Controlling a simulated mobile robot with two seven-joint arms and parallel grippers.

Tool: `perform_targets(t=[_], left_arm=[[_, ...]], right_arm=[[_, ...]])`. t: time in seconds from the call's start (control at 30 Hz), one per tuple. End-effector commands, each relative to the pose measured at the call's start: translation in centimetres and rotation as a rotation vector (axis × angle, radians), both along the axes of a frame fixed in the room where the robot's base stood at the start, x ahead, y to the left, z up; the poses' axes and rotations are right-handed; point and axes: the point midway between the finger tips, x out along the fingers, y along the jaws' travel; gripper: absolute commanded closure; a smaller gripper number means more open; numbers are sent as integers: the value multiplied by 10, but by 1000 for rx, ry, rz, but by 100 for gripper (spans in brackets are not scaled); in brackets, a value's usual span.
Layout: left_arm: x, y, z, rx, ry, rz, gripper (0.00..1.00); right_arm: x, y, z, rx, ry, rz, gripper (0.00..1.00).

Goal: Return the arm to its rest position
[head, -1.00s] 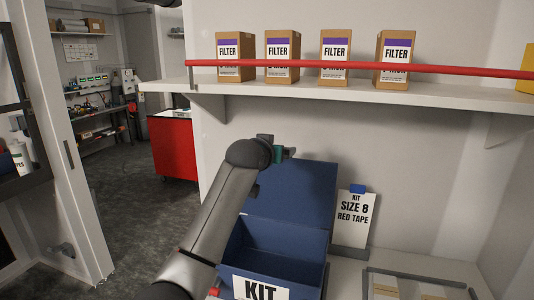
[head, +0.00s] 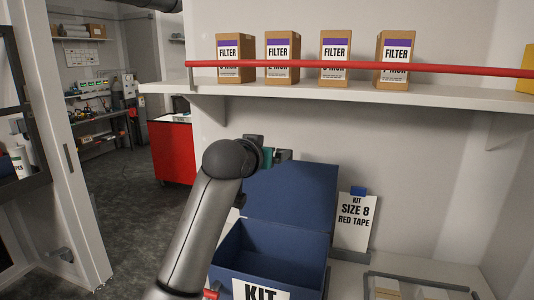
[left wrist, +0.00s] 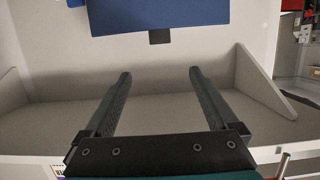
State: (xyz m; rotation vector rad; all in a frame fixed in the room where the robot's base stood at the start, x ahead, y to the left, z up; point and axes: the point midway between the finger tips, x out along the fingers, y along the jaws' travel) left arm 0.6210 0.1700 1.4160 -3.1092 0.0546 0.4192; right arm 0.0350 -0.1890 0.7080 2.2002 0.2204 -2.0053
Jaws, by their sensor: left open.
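My left arm comes in from the lower left of the head view, raised in front of the blue kit box. My left gripper (head: 284,155) is at its end, near the top edge of the box's open lid. In the left wrist view the two fingers of the left gripper (left wrist: 158,75) are spread well apart with nothing between them. Beyond them are a pale surface and a blue panel (left wrist: 160,15) at the top. My right gripper is not in either view.
The open blue kit box (head: 285,248) stands on the bench below my arm. A sign (head: 356,222) reading "KIT SIZE 8 RED TAPE" stands to its right. Above, a shelf (head: 330,93) with a red rail (head: 300,66) holds several filter boxes (head: 336,48). A wire rack (head: 420,285) sits lower right.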

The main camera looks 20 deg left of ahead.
Motion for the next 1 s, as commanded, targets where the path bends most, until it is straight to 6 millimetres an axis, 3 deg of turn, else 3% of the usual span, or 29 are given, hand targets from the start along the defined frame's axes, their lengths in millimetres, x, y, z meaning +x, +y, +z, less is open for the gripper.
perform_targets(t=[0.17,0.27,0.37,0.47,0.7,1.0], left_arm=[[0,0,-1,0,1,0,7],[-4,-1,-14,3,22,-2,7],[-16,-3,-46,13,75,-6,7],[-38,-5,-93,28,156,-14,7],[-114,-9,-200,62,372,-33,7],[-236,-11,-295,98,639,-61,7]], right_arm=[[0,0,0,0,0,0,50],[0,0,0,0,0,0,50],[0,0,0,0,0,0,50],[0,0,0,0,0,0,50],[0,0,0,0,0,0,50],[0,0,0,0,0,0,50]])
